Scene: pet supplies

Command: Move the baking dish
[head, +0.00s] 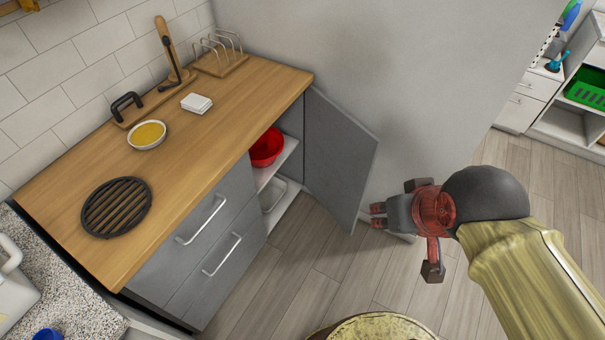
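A pale, shallow dish (274,194) that looks like the baking dish lies on the lower shelf of the open grey cabinet. The cabinet's front edge and shadow partly hide it. My gripper (378,215) hangs in front of the grey wall, right of the open cabinet door and well apart from the dish. It points left, and nothing shows in its grasp.
The grey cabinet door (338,160) stands open between my gripper and the shelves. A red bowl (267,148) sits on the upper shelf. The wooden counter (215,135) holds a yellow-filled bowl (147,135), a black trivet (116,207) and a toast rack (220,55). The floor ahead is clear.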

